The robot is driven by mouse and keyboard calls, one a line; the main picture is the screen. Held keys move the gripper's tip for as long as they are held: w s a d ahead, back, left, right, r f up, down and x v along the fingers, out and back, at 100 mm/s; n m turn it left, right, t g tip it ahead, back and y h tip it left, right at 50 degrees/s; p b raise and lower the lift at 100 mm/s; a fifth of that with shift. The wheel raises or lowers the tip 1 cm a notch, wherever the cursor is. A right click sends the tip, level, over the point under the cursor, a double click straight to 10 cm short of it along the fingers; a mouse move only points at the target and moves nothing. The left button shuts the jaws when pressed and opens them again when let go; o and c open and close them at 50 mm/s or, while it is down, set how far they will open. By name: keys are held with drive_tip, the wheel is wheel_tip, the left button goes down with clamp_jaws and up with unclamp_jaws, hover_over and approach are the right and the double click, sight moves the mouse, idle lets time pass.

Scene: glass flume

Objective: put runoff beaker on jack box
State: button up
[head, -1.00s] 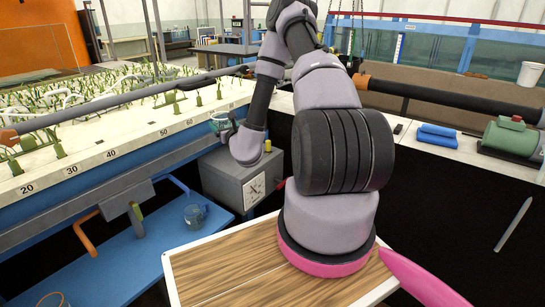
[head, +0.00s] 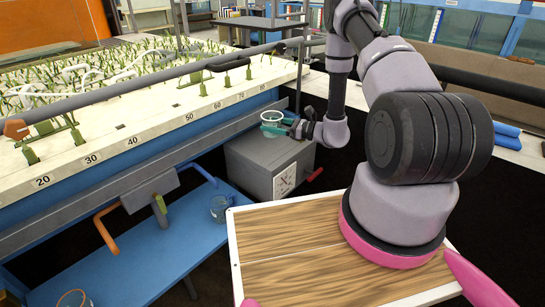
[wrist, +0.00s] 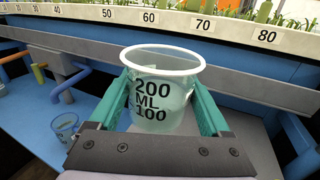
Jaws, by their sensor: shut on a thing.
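The runoff beaker (head: 274,117) is a clear cup with a white rim. In the wrist view the beaker (wrist: 160,92) is upright, marked 200 ML and 100. My gripper (head: 272,128) is shut on it, with green fingers on both sides of its wall. The jack box (head: 262,158) is a grey box with a white dial on its front and a red handle at its right. The beaker is over the back part of the box top. I cannot tell whether its base, hidden in both views, touches the top.
The flume's white ledge (head: 108,150) with numbers runs behind the box, with plants beyond. A blue shelf (head: 150,255) at left holds another clear beaker (head: 220,208). An orange pipe (head: 104,230) stands at left. A wooden board (head: 290,250) lies in front.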

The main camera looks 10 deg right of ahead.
wheel_tip(320, 180, down, 10)
drive_tip(key=shift+s+a, duration=0.1)
idle(0.4)
drive_tip(key=shift+f, duration=0.15)
drive_tip(key=o, duration=1.2)
